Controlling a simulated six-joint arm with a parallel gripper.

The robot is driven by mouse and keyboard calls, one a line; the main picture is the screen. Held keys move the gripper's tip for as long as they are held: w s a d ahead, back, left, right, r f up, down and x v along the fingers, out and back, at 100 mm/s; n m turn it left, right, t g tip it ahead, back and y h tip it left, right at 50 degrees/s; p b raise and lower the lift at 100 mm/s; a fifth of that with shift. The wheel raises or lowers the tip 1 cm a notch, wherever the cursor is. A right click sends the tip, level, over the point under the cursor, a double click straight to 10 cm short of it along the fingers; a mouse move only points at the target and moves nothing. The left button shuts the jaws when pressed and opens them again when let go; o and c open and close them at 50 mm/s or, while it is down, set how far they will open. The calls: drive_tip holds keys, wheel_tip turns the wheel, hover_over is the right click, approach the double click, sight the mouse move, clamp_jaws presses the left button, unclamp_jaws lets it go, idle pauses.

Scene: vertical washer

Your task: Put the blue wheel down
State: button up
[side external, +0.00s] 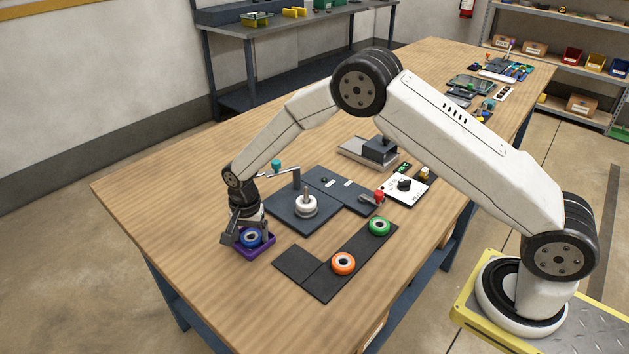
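The blue wheel (251,238), with a pale ring and dark hub, is at the purple tray (265,251) near the left side of the table. It appears to lie inside the tray, but I cannot tell whether it rests on the tray's floor. My gripper (247,231) points down at the wheel from behind, with its dark fingers at the wheel's left and right. The gap between fingers and wheel is too small to judge, so I cannot tell whether they grip it.
An orange wheel (344,264) and a green wheel (380,226) lie on a dark mat (318,281). Behind are a dark plate (281,214) with a white round piece on an upright post (306,204), a red knob (379,195) and a white dial panel (397,192). The table's left end is clear.

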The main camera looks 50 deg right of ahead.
drive_tip(key=shift+r, duration=0.15)
wheel_tip(320, 180, up, 12)
idle(0.9)
idle(0.5)
drive_tip(key=s+d+n+t, duration=0.1)
drive_tip(key=s+d+n, duration=0.2)
drive_tip(key=s, duration=0.5)
drive_tip(key=s+d+r+n, duration=0.1)
drive_tip(key=s+d+n, duration=0.3)
drive_tip(key=s, duration=0.4)
drive_tip(key=s+d+n+t, duration=0.1)
drive_tip(key=s+d+n, duration=0.2)
drive_tip(key=s, duration=0.5)
drive_tip(key=shift+s+d+r+n+t, duration=0.15)
drive_tip(key=shift+d+r+n+t, duration=0.15)
drive_tip(key=shift+r+n, duration=0.1)
